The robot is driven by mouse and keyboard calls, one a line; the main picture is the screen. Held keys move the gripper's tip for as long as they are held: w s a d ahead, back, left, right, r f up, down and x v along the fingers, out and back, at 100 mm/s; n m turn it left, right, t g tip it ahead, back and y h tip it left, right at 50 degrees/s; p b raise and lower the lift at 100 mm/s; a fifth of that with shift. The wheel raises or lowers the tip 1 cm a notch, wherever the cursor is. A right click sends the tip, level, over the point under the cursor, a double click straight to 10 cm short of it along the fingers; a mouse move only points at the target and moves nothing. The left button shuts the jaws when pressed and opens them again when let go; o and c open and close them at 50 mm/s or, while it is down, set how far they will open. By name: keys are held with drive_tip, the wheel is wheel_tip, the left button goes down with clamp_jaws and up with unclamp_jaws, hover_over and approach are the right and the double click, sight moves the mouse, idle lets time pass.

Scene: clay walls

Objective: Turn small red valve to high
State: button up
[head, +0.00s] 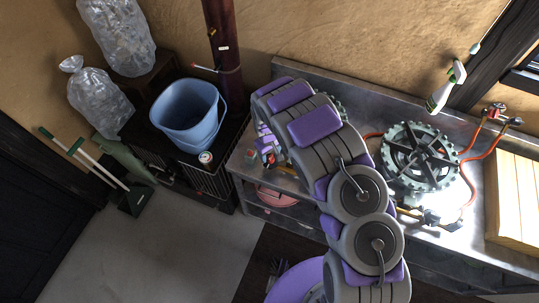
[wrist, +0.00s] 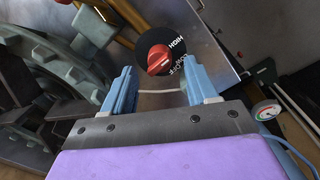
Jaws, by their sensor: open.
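The small red valve (wrist: 159,59) is a red knob on a round black dial with white lettering. HIGH reads to the right of the knob and smaller lettering lies below it. The knob lies slanted, and I cannot tell which mark it points to. My gripper (wrist: 160,84) shows two blue fingers, open and apart, with nothing between them. The knob shows just beyond the fingertips, between them, and appears untouched. In the head view my arm bends over the metal bench, and its far end is mostly hidden behind its own links.
The metal bench (head: 462,240) carries a large toothed ring burner (head: 420,157) with an orange hose. A blue tub (head: 188,113) and a can (head: 205,157) stand to the left. A spray bottle (head: 440,92) is at the back.

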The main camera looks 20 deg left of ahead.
sight(269, 159)
wheel_tip(269, 159, up, 14)
drive_tip(key=a, duration=0.1)
drive_tip(key=shift+s+r, duration=0.2)
idle(0.3)
drive_tip(key=s+d+r+m+b, duration=0.2)
drive_tip(key=s+d+r+m, duration=0.15)
drive_tip(key=d+r, duration=0.6)
drive_tip(key=s+d+r+m+b, duration=0.25)
drive_tip(key=s+d+r, duration=0.25)
drive_tip(key=d, duration=0.9)
drive_tip(key=s+d+r+m+g+b, duration=0.1)
drive_tip(key=s+d, duration=0.3)
drive_tip(key=s, duration=0.8)
drive_tip(key=s+d+r+m+g+b, duration=0.1)
drive_tip(key=s+d+m+b, duration=0.1)
drive_tip(key=s, duration=1)
drive_tip(key=shift+s+d+m, duration=0.4)
drive_tip(key=shift+d+m, duration=0.4)
drive_tip(key=shift+d, duration=0.45)
